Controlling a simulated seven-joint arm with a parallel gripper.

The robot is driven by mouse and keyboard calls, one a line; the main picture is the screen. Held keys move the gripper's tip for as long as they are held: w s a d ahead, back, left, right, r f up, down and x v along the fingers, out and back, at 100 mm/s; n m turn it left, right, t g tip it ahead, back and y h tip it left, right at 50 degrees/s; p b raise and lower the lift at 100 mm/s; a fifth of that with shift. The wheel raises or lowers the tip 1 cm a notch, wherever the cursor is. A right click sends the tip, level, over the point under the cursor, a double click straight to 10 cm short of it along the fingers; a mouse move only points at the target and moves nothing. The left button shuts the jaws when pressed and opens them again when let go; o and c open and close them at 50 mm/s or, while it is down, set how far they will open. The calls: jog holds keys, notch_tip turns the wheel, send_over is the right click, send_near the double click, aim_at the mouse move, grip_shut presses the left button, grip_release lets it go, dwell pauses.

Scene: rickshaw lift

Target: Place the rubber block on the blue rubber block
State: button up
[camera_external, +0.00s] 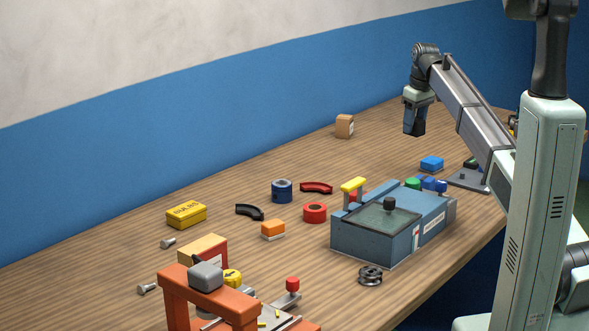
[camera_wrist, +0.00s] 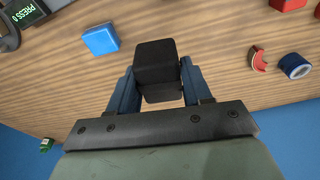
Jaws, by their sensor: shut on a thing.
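My gripper (camera_external: 414,128) is raised above the far right part of the table. In the wrist view my gripper (camera_wrist: 160,88) is shut on a black rubber block (camera_wrist: 153,55), which sits between the blue fingers. The held block is hard to make out in the external view. The blue rubber block (camera_external: 431,163) lies flat on the table, below and a little right of my gripper. It also shows in the wrist view (camera_wrist: 101,40), left of the held block and apart from it. Its top is bare.
A blue-grey machine (camera_external: 390,225) with a yellow handle stands nearer the front. Green and blue parts (camera_external: 425,184) lie near the blue block. A cardboard box (camera_external: 344,126) stands at the back.

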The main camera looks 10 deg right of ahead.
send_over(422, 177)
jog(key=shift+n, duration=0.8)
jog(key=shift+s+d+f, duration=0.15)
jog(key=shift+f, duration=2.35)
jog(key=shift+s+d+f, duration=0.1)
jog(key=shift+f, duration=2.4)
jog(key=o, duration=1.1)
jog(key=shift+f, duration=0.15)
notch_tip(422, 177, up, 12)
jog(key=s+d, duration=0.1)
jog(key=shift+s+d, duration=0.15)
